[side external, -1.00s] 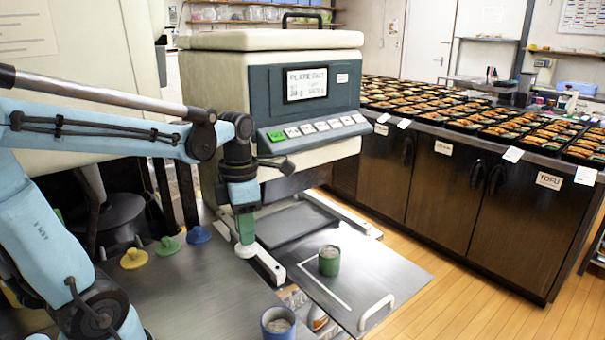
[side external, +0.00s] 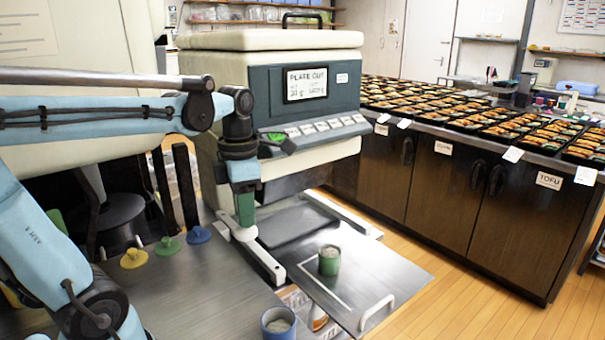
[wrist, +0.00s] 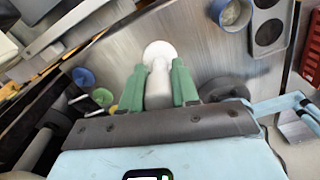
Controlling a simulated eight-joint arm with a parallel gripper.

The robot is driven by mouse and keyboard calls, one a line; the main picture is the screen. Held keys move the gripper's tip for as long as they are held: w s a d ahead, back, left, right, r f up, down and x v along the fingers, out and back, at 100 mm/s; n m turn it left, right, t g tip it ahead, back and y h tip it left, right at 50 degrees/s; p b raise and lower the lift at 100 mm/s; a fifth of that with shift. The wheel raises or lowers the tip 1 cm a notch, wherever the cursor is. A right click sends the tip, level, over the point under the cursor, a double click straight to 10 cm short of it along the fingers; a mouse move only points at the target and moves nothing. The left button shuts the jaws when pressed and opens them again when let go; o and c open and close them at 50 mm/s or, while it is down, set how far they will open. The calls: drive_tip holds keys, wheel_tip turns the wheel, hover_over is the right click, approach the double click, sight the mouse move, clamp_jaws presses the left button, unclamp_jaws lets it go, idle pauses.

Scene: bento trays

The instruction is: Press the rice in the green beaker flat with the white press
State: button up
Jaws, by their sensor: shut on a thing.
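My gripper (side external: 245,208) is shut on the white press and holds it with its round foot downward, left of the sliding plate. In the wrist view the white press (wrist: 158,75) sits between the green fingers of my gripper (wrist: 160,88). In the side view the press's white foot (side external: 245,233) shows below the fingers. The green beaker (side external: 329,261) stands upright on the metal plate (side external: 365,280), to the right of my gripper and apart from it. Pale rice shows at its top. The beaker cannot be made out in the wrist view.
A blue beaker (side external: 278,322) with pale contents stands at the front edge of the steel counter (side external: 200,290). Yellow (side external: 134,258), green (side external: 167,246) and blue (side external: 198,235) presses stand at the left. The machine housing (side external: 270,100) rises behind my gripper.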

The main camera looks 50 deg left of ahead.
drive_tip(key=w+a+m, duration=0.1)
drive_tip(key=w+m, duration=0.5)
drive_tip(key=w, duration=1.8)
wheel_tip(320, 180, down, 13)
drive_tip(key=shift+s, duration=0.35)
drive_tip(key=shift+f, duration=2.7)
idle(2.0)
